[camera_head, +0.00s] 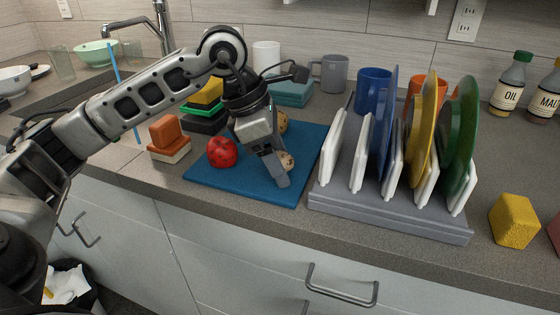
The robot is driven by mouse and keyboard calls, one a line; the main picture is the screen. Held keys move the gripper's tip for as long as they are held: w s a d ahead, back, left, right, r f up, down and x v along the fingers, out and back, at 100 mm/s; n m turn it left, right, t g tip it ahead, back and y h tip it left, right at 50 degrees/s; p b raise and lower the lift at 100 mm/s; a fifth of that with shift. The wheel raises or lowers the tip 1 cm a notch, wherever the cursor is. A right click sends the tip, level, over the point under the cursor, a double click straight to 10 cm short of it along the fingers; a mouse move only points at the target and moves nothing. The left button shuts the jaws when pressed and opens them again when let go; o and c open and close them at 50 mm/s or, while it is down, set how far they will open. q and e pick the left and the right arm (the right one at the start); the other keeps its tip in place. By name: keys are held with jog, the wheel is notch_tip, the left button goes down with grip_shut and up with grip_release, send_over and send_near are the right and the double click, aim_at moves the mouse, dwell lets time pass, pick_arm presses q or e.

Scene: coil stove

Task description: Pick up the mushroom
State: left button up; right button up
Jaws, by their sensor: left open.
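A blue cutting board (225,180) lies on the counter with several small food items on it. A small beige, dark-flecked item (289,162), which looks like the mushroom, sits near the board's right side and is partly hidden by my left gripper. My left gripper (279,176) is open and points down, its fingers right at this item's left side. I cannot tell whether they touch it or whether it lies between them. A red, dark-spotted round item (222,152) is to the left. A tan-yellow item (282,122) is behind the gripper. My right gripper is out of view.
A grey rack (400,220) with blue, yellow and green plates stands just right of the board. Sponges (168,141) lie to the left, cups (334,72) stand behind, and a yellow block (514,220) is at the right. A sink and tap (163,28) are at back left.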

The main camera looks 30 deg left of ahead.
pick_arm(q)
jog(key=shift+c, duration=0.3)
jog(key=c, duration=0.8)
jog(key=shift+r, duration=0.1)
jog(key=shift+c, duration=0.2)
